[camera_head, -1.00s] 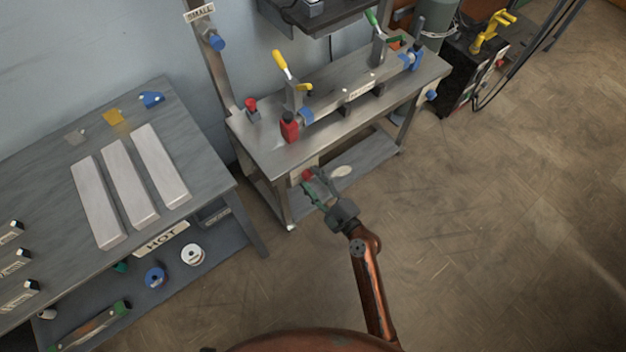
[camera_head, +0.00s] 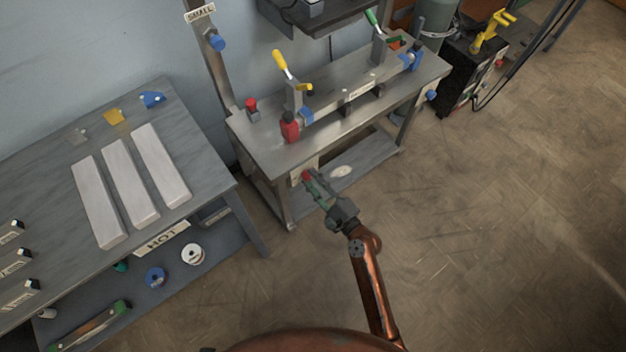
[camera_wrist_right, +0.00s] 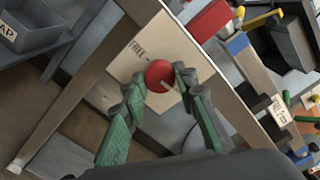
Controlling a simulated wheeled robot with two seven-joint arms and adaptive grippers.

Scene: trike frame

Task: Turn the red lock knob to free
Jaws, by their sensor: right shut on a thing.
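The red lock knob (camera_head: 307,175) sits on a pale plate (camera_head: 298,171) on the front of the steel fixture bench (camera_head: 270,150). In the right wrist view the knob (camera_wrist_right: 159,76) is round, with a light pointer mark at its lower right. The plate (camera_wrist_right: 140,60) there carries the word FREE, left of the knob. My right gripper (camera_head: 309,178) is shut on the knob, with one green finger on each side of it in the right wrist view (camera_wrist_right: 157,85). The knob's far side is hidden. My left gripper is not in view.
The bench top holds a red block (camera_head: 290,127), a yellow-handled clamp (camera_head: 281,66) and a red button (camera_head: 252,104). A grey table (camera_head: 205,180) with pale bars stands at left. The floor (camera_head: 480,220) at right is open.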

